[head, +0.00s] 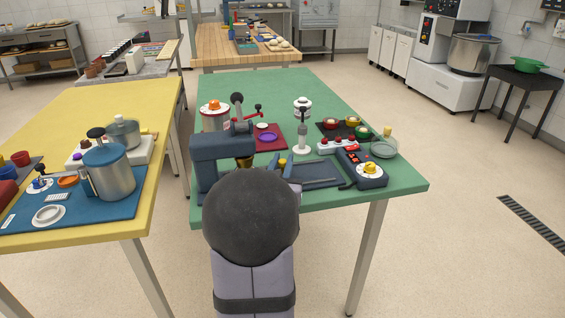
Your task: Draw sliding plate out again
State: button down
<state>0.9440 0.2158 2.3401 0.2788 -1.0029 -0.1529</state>
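A dark blue-grey flat plate (318,173), which looks like the sliding plate, lies on the green table, right of a navy machine (222,162) with a brass-coloured part (245,162) under its head. A thin dark handle-like bar shows at the plate's right edge. My own arm, with a large dark round joint, stands in front and covers the machine's lower front and the plate's left end. Small blue and yellow parts show just above my arm by the plate; I cannot tell whether they belong to my gripper. The fingers and any contact with the plate are hidden.
A white-based lever stand (302,138), a red mat (268,140) and a dark tray (335,126) with coloured bowls lie behind. The green table's (405,183) front right corner is clear.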

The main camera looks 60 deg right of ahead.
jog(key=s+d+b, duration=0.2)
jog(key=s+d, duration=0.8)
jog(key=shift+s+d+r+b, duration=0.1)
jog(key=shift+r+b, duration=0.05)
jog(key=shift+b, duration=0.2)
jog(key=c, duration=1.6)
grip_release()
jog(key=shift+s+d, duration=0.1)
jog(key=shift+v, duration=3.7)
